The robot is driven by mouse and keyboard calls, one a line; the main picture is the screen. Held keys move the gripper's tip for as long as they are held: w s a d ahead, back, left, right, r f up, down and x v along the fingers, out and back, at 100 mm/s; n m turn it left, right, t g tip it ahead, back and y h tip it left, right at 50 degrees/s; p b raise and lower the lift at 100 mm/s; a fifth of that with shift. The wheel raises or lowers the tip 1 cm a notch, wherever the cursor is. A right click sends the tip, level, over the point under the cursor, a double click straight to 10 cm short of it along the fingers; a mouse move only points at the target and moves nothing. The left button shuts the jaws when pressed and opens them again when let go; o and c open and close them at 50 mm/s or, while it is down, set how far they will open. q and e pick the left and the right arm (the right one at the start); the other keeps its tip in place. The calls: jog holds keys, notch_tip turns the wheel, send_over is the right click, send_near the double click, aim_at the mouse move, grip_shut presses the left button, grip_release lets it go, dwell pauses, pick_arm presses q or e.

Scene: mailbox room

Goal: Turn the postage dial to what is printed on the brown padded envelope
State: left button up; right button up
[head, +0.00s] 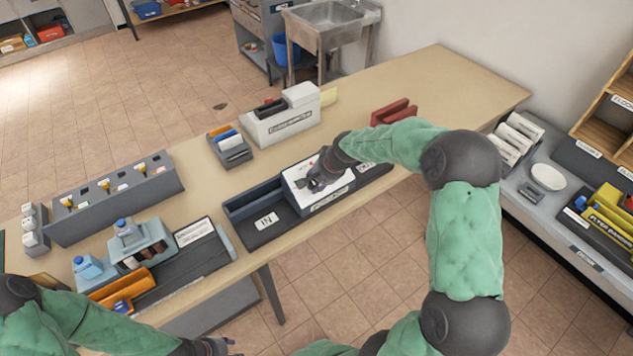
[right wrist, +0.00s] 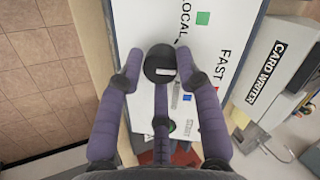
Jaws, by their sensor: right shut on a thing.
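The postage dial is a round black knob (right wrist: 159,62) on a white panel (right wrist: 214,22), seen in the right wrist view. Coloured squares and printed words stand around it, among them LOCAL, FAST and START. My right gripper (right wrist: 162,70) is shut on the knob, with a finger on either side. In the head view my right gripper (head: 317,184) covers much of the panel, so the dial is hidden there. I cannot tell which mark the dial points to. My left gripper (head: 212,346) is low at the bottom edge, partly cut off. I cannot make out the brown padded envelope.
An IN tray (head: 266,221) lies left of the panel. Behind it stand a white-topped machine (head: 283,124) and a small card holder (head: 229,147). A grey rack (head: 112,198) and an orange tray (head: 110,287) are at left. The table's back right is mostly clear.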

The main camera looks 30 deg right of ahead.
jog(key=o, duration=1)
jog(key=shift+s+a+f, duration=0.3)
jog(key=shift+a+f, duration=0.1)
jog(key=shift+c, duration=0.2)
jog(key=shift+o, duration=0.7)
jog(key=shift+w+r, duration=0.2)
jog(key=shift+d+r, duration=0.2)
jog(key=shift+r, duration=0.05)
jog(key=v, duration=1.1)
jog(key=shift+r, duration=0.2)
jog(key=shift+s+a, duration=0.1)
jog(key=shift+a, duration=0.05)
